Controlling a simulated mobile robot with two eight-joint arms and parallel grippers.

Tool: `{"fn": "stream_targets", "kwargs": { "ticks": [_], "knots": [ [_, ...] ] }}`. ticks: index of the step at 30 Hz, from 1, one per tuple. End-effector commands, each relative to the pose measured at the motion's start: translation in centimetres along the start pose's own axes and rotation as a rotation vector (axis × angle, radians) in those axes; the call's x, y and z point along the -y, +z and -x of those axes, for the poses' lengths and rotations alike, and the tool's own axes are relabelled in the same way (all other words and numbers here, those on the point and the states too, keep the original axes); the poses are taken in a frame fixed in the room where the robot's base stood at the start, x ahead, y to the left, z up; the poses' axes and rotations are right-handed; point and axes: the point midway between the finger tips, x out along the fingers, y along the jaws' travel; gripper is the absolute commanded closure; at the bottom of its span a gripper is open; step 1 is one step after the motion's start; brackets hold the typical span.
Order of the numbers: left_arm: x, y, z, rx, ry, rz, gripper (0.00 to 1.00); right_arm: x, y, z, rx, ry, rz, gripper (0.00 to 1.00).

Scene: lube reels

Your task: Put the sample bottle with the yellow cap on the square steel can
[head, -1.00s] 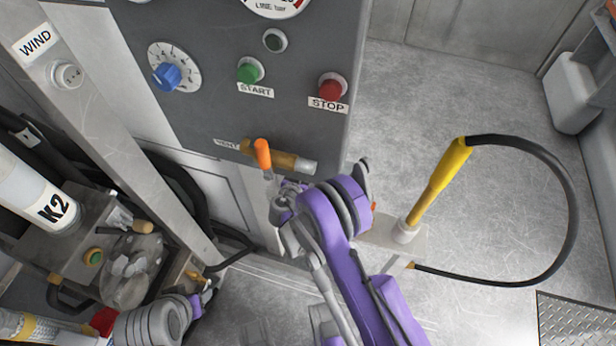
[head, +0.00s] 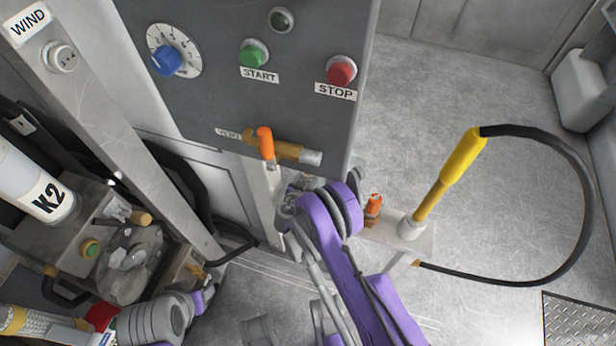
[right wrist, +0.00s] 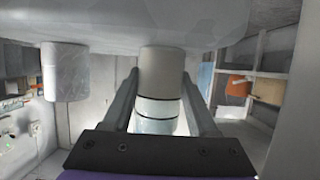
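The yellow-capped sample bottle and the square steel can cannot be made out for certain in either view. In the right wrist view, my right gripper (right wrist: 161,85) has its two fingers on either side of a pale cylinder (right wrist: 161,72) with dark bands and a clear, glassy lower part. I cannot tell whether the fingers touch it or what the cylinder is. In the head view my purple right arm covers the middle, and its gripper is hidden. A purple and grey part of my left arm shows at lower left; its gripper does not show.
A grey control panel (head: 225,105) has an orange-handled valve (head: 266,143) low on it. A small orange item (head: 373,208) and a yellow-handled tool (head: 455,172) with a black hose stand on a ledge (head: 425,241). A second pale cylinder (right wrist: 65,72) is left in the wrist view.

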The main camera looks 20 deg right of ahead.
Motion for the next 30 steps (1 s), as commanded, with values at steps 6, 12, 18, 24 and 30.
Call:
{"fn": "stream_targets", "kwargs": {
  "ticks": [6,12,18,24,30],
  "knots": [
    [0.0,0.0,0.0,0.0,0.0,0.0,0.44,0.0,0.0,0.0,0.0,0.0,0.0,0.13],
    [0.0,0.0,0.1,0.0,0.0,0.0,0.44,0.0,-0.1,0.0,0.0,0.0,0.0,0.13],
    [0.0,-0.2,0.7,-0.002,0.0,0.0,0.44,0.1,-0.4,1.6,0.0,-0.003,0.0,0.13],
    [0.0,-0.4,1.4,-0.004,0.0,0.0,0.44,0.1,-0.5,6.0,0.0,-0.004,0.001,0.13],
    [0.0,-0.5,2.0,-0.006,0.0,0.0,0.44,0.1,-0.4,9.9,0.0,-0.003,0.001,0.13]
  ]
}}
